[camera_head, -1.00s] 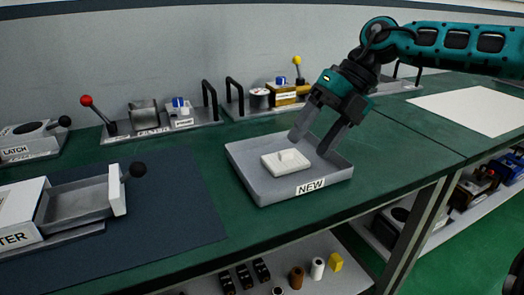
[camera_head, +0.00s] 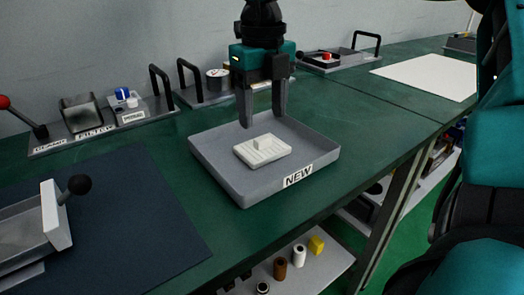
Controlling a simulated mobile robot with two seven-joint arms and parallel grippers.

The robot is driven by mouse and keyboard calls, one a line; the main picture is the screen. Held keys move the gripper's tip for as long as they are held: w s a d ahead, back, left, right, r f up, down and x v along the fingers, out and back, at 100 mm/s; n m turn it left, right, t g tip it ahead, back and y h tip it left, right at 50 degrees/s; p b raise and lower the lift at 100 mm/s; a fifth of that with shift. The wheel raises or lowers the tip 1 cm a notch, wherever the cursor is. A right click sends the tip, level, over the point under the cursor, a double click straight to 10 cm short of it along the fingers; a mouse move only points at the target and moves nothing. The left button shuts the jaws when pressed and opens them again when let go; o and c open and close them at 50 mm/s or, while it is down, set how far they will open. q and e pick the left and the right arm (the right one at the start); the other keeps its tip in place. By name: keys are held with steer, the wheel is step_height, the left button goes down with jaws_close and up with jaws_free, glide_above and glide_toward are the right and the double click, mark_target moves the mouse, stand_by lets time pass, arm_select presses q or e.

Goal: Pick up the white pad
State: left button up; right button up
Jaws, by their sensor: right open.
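The white pad (camera_head: 262,151) is a flat, ridged block with a small raised grip on top. It lies in the grey tray labelled NEW (camera_head: 232,185) on the green bench. My right gripper (camera_head: 262,122) points straight down over the tray, above and slightly behind the pad's raised grip. Its two dark fingers are spread apart with nothing between them. I cannot tell whether a fingertip touches anything, but the pad lies flat in the tray. My left gripper is not in view.
A drawer unit with a black knob (camera_head: 79,184) sits on a dark mat (camera_head: 150,225) at left. Fixtures with black handles (camera_head: 161,88) stand along the back wall, including a red-knobbed lever (camera_head: 22,115). A white sheet (camera_head: 430,76) lies at right. Green bench around the tray is clear.

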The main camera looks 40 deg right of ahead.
mark_target(262, 138)
step_height(262, 138, down, 5)
steer(key=shift+w+f+b, duration=0.1)
steer(key=shift+b, duration=0.4)
steer(key=shift+c, duration=0.2)
steer(key=c, duration=1.1)
